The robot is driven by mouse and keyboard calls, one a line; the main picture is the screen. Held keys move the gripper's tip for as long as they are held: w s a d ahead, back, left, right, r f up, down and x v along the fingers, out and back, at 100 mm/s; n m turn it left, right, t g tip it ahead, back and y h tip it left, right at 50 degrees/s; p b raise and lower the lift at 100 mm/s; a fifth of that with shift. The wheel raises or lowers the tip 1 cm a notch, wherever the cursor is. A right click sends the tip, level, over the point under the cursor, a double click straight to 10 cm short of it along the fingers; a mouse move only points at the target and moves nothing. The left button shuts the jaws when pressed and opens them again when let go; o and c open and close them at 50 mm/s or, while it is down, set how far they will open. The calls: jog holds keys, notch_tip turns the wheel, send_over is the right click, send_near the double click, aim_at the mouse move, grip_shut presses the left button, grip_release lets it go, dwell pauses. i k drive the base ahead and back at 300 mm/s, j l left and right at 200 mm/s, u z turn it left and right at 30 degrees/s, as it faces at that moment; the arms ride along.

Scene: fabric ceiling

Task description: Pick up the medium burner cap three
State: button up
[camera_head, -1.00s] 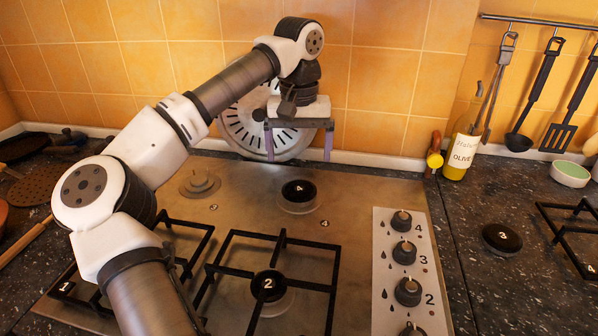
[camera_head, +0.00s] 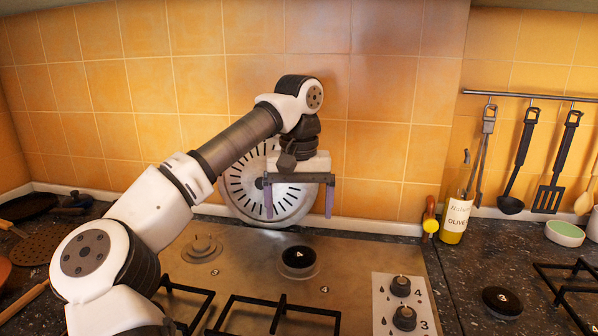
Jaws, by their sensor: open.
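The medium burner cap three (camera_head: 502,301) is a black disc marked "3". It lies flat on the dark speckled counter at the lower right, to the right of the stove (camera_head: 348,264). My gripper (camera_head: 299,203) points down with its two purple-grey fingers wide apart and nothing between them. It hangs above the back of the stove, in front of a round slotted metal disc, well to the left of cap three.
Burner cap 4 (camera_head: 298,257) sits on the stove below my gripper. Knobs (camera_head: 403,318) and black grates (camera_head: 277,318) stand nearer. An olive oil bottle (camera_head: 457,206) and hanging utensils (camera_head: 516,165) are behind cap three; another grate (camera_head: 572,290) lies right of it.

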aim_at(500, 301)
jog(key=k, duration=0.9)
